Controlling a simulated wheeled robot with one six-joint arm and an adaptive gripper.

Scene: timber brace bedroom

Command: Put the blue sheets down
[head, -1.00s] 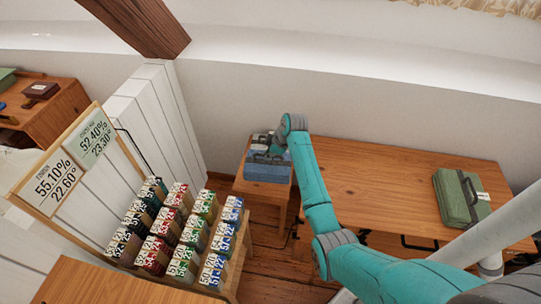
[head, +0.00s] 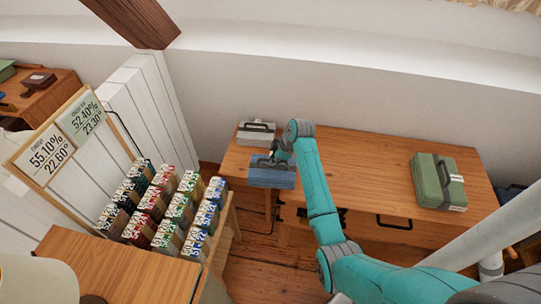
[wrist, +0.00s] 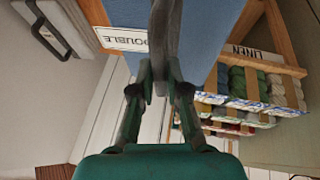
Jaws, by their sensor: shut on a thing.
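The blue sheets (head: 271,178) are a folded blue bundle held at the end of my arm, over the left front part of the wooden table (head: 370,165). I cannot tell how far they are above the table top. My gripper (head: 282,158) is shut on them from above; its fingertips are partly hidden. In the wrist view the blue sheets (wrist: 208,40) fill the top middle behind my gripper (wrist: 165,60). A white label (wrist: 122,40) reading DOUBLE shows beside the blue.
A pale grey-white bundle with a dark handle (head: 256,132) lies on the table's left back corner. A green bundle (head: 438,180) lies at its right end. The table between them looks clear behind my arm. A yarn rack (head: 165,215) stands to the left, near the table's left end.

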